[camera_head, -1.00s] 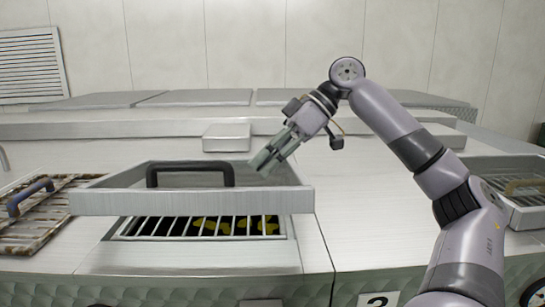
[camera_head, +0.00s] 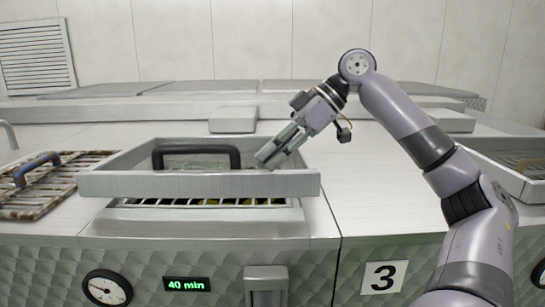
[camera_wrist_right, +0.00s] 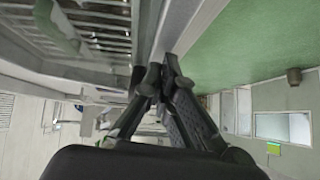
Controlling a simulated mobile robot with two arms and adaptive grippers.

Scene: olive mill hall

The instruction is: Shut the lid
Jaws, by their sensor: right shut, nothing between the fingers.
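The lid (camera_head: 130,183) is a shallow, light metal pan with a black arched handle (camera_head: 197,150). It is partly open, raised over a slatted grate (camera_head: 200,203) in the worktop, with a narrow gap along its front. Yellow and dark pieces show between the slats; the lid hides most of the grate. My right gripper (camera_head: 266,162) is shut and empty, its fingertips at the lid's right part, right of the handle; whether they touch it is unclear. In the right wrist view its fingertips (camera_wrist_right: 160,78) are together beside a pale metal edge. My left gripper is not in view.
A brown, stained grate with a blue handle (camera_head: 40,190) lies at the left. Another metal pan (camera_head: 520,175) is at the right. A small metal block (camera_head: 233,120) stands behind the lid. The front panel carries a dial (camera_head: 107,288) and a "40 min" display (camera_head: 187,285).

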